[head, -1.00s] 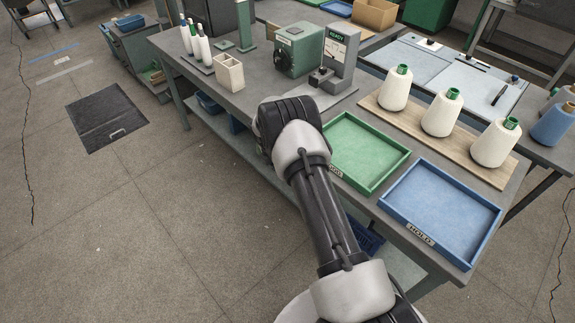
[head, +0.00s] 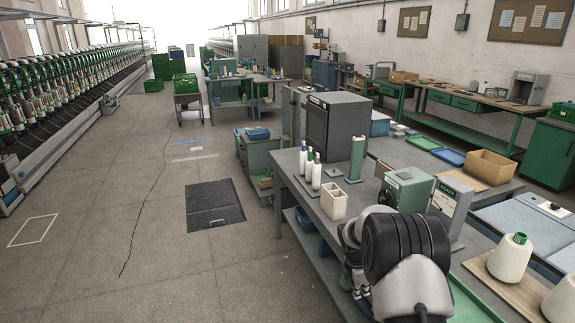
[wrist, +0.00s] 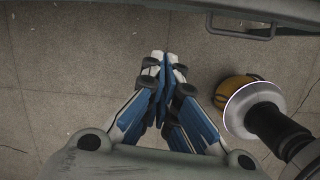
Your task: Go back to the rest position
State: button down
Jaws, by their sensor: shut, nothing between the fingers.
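My gripper (wrist: 165,65) is shut and empty in the wrist view, its blue-padded fingers together above bare floor. In the head view my arm rises at the lower right in front of the workbench (head: 312,222), and the arm hides most of the gripper there. No object hangs from the fingers.
On the bench stand several slim bobbins (head: 309,168), a cream two-slot holder (head: 334,204), a green box device (head: 408,190) and yarn cones (head: 510,258). A green tray (head: 470,303) is partly hidden by my arm. Open floor with a dark mat (head: 215,205) lies left.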

jog(key=s+a+r+m+t, duration=0.1)
jog(key=s+a+r+m, duration=0.15)
jog(key=s+r, duration=0.4)
jog(key=s+a+r+m+y, duration=0.1)
jog(key=s+r+m, duration=0.25)
jog(key=r, duration=0.65)
jog(key=s+a+r+m+t, duration=0.1)
jog(key=s+a+r+m, duration=0.2)
jog(key=r, duration=0.5)
jog(key=s+a+r+m, duration=0.2)
jog(key=s+m, duration=0.3)
jog(key=s, duration=0.7)
jog(key=s+a+r+m+t+y, duration=0.1)
jog(key=s+m, duration=0.5)
jog(key=s, duration=0.7)
jog(key=shift+s+a+r+t+y, duration=0.3)
jog(key=shift+a+r, duration=0.3)
jog(key=shift+r, duration=0.05)
